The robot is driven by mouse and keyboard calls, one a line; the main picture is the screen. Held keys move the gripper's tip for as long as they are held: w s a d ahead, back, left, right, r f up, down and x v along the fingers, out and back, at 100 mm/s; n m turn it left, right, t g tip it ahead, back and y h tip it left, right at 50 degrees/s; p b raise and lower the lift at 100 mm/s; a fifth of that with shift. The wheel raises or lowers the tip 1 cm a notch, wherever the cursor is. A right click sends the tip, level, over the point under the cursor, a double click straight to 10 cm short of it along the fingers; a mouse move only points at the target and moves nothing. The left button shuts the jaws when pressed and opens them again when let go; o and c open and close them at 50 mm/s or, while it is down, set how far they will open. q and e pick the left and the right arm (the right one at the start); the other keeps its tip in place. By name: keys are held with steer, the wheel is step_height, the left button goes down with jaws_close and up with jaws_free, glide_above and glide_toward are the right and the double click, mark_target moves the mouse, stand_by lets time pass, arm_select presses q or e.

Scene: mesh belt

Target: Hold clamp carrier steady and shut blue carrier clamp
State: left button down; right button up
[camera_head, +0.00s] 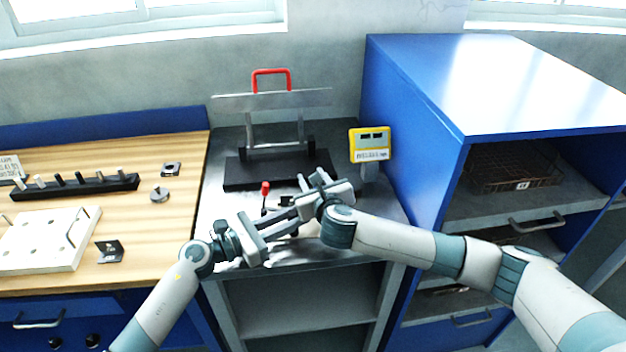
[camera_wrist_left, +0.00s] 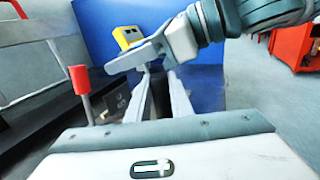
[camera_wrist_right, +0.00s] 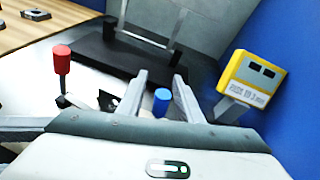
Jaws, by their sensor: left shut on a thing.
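The blue clamp handle (camera_wrist_right: 161,100) shows in the right wrist view, between and just beyond the fingers of my right gripper (camera_wrist_right: 160,92). Those fingers are apart; I cannot tell whether they touch it. My right gripper (camera_head: 316,184) also shows in the head view, over the bench. A red-tipped handle (camera_head: 265,188) stands upright to its left; it also shows in the right wrist view (camera_wrist_right: 62,60). My left gripper (camera_head: 292,211) reaches in from the front left, its fingers close together, shut on the clamp carrier, which is mostly hidden by the grippers.
A black base with a red-handled frame (camera_head: 271,80) stands behind the grippers. A yellow display (camera_head: 369,145) stands at the right, beside a blue cabinet (camera_head: 410,150). A wooden table (camera_head: 170,230) with fixtures is at the left. The two grippers are very close together.

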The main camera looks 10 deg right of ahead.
steer(key=shift+s+r, duration=0.1)
steer(key=shift+s, duration=0.05)
steer(key=v, duration=1.1)
steer(key=shift+s, duration=0.35)
arm_select(q)
steer(key=c, duration=1.5)
jaws_free()
steer(key=shift+a, duration=0.1)
steer(key=v, duration=1.2)
steer(key=shift+s, duration=0.1)
